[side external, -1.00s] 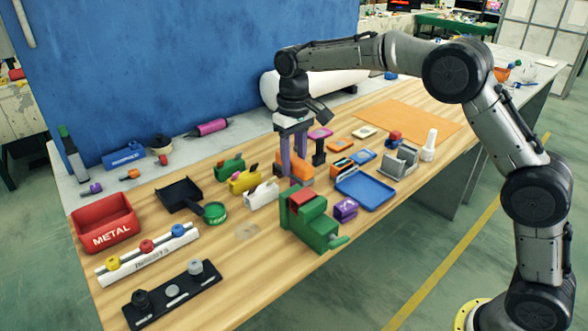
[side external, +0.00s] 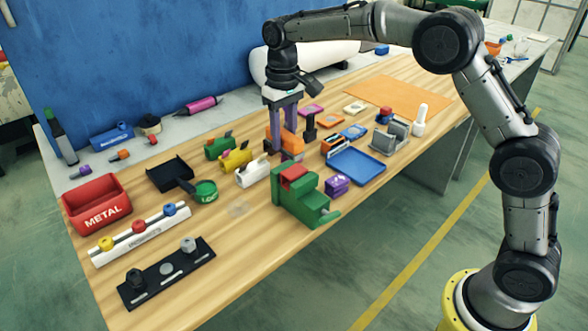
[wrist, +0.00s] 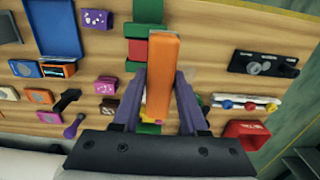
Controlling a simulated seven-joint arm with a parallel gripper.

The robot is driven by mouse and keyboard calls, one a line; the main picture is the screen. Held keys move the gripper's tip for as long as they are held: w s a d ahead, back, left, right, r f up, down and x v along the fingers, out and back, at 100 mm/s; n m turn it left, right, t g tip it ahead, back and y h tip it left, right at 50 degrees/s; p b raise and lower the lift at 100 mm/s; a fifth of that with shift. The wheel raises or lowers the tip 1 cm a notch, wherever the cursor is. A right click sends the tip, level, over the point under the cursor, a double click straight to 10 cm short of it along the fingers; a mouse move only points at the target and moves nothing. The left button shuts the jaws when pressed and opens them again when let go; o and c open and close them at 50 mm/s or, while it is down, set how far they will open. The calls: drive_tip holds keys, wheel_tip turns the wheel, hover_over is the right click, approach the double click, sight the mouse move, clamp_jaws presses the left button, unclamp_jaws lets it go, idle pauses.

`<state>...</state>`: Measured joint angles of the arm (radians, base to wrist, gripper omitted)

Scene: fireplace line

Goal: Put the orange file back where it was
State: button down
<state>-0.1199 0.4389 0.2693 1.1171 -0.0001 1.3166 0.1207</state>
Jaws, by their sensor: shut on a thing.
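My gripper (side external: 282,150) has its two purple fingers pointing down, closed around an orange block-shaped thing (side external: 283,138), which I take for the orange file. In the wrist view the orange file (wrist: 163,75) is a long, plain orange bar lying between the fingers (wrist: 160,95). It hides part of what is below it. In the side view it is behind the white block and the green vise, partly covered by the fingers. I cannot tell whether its lower end touches the table.
A green vise (side external: 300,197) with a red top stands in front. Green (side external: 220,146), yellow (side external: 237,160) and white (side external: 253,172) blocks stand left of my gripper. A blue tray (side external: 357,167) lies right. The red METAL bin (side external: 97,207) is far left. An orange mat (side external: 400,97) is bare at the back right.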

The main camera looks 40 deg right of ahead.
idle(0.3)
drive_tip(key=shift+w, duration=0.25)
drive_tip(key=s+a+f, duration=0.2)
drive_tip(key=a+f, duration=0.8)
drive_tip(key=f, duration=0.1)
drive_tip(key=shift+s+a+f, duration=0.2)
drive_tip(key=shift+s, duration=0.05)
drive_tip(key=shift+f, duration=4)
drive_tip(key=shift+f, duration=0.4)
drive_tip(key=c, duration=0.8)
unclamp_jaws()
